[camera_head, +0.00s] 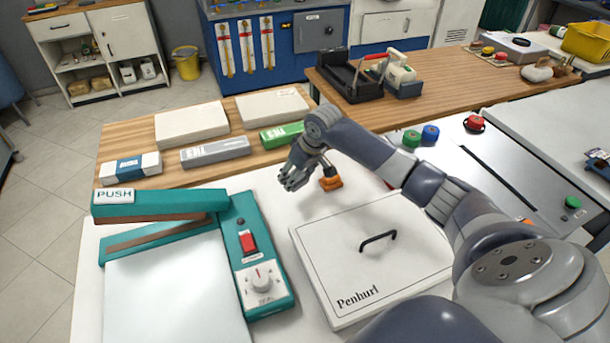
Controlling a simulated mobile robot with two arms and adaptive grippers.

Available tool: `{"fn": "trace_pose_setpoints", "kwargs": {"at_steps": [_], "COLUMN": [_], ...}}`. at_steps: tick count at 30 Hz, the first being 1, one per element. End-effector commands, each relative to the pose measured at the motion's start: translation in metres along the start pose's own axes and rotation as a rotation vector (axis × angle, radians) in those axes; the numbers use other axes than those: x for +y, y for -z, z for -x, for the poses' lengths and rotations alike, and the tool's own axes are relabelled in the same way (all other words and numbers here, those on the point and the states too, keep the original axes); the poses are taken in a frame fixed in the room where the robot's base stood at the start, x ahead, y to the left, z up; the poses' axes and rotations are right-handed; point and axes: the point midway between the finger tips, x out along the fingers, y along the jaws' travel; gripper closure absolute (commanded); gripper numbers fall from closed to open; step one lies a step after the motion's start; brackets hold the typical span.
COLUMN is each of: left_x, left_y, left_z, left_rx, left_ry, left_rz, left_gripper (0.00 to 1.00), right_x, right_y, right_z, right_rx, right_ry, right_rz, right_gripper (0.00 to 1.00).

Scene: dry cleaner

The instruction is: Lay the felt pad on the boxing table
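My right arm reaches in from the right, over the white worktop (205,330). Its gripper (290,184) is near the top centre of the worktop, close to the wooden table's front edge. I cannot pick out a felt pad with certainty. The wooden table (222,97) holding flat white cartons may be the boxing table, but no label shows this. My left gripper is not in view.
A teal heat sealer (255,240) stands at left on the worktop. A white lidded square marked "Penhurl" (330,270) with a black handle lies below the gripper. Flat cartons (191,124) and narrow boxes (215,151) occupy the wooden table. A black tray (345,82) stands behind.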

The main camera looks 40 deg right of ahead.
Motion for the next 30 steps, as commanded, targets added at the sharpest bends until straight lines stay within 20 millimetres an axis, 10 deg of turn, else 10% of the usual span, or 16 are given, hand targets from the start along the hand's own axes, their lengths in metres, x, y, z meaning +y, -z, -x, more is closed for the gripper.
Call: {"fn": "trace_pose_setpoints", "kwargs": {"at_steps": [25,26,27,30], "left_x": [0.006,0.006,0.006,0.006], "left_y": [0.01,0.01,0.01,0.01], "left_z": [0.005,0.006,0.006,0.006], "left_rx": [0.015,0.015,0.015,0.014], "left_ry": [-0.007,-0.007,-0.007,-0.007], "left_rz": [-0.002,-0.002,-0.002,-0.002], "left_gripper": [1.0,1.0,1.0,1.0], "right_x": [0.001,0.001,0.001,0.001], "right_y": [-0.022,-0.021,-0.021,-0.021], "right_z": [-0.052,-0.051,-0.051,-0.051], "right_rx": [0.001,0.001,0.001,0.001], "right_ry": [-0.001,-0.002,-0.002,-0.002], "right_rz": [0.0,0.0,0.0,0.0], "right_gripper": [0.7,0.41,0.31,0.27]}}
